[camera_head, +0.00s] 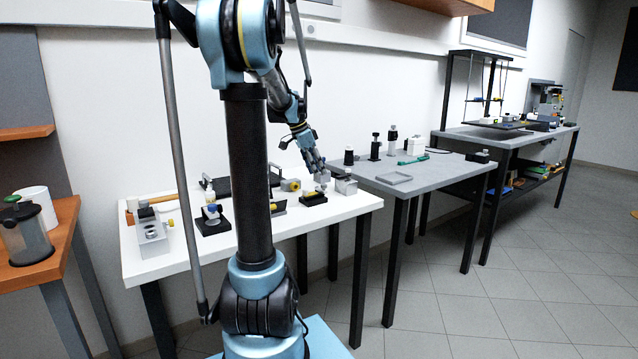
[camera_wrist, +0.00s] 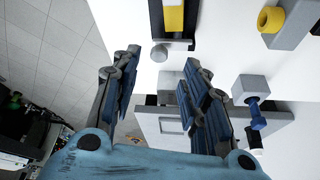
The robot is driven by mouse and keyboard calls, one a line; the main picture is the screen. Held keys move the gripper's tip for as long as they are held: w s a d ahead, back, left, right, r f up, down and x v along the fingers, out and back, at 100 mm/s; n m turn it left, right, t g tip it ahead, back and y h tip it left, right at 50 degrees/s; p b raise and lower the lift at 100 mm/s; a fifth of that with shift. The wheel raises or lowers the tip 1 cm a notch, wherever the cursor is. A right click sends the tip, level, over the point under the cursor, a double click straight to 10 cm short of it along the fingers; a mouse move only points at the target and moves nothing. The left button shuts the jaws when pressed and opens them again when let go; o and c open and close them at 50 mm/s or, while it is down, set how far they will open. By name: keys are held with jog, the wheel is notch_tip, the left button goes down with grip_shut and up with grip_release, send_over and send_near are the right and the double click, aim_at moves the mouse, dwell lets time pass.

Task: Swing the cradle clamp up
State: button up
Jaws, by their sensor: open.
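My gripper (camera_head: 321,177) reaches down over the right part of the white table, in the head view. In the wrist view its two fingers (camera_wrist: 162,58) are spread apart with nothing held. A small black cradle-like fixture with a yellow bar (camera_wrist: 173,18) lies ahead of the fingertips. A grey round knob (camera_wrist: 159,53) at its near end appears between the fingertips; whether the fingers touch it I cannot tell. The fixture (camera_head: 313,198) also shows just below my gripper in the head view. Which part is the clamp is not clear, and the gripper partly hides it.
A grey table (camera_head: 450,172) with several posts adjoins on the right.

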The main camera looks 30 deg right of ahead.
jog(key=x, duration=0.5)
jog(key=shift+f, duration=0.3)
grip_shut()
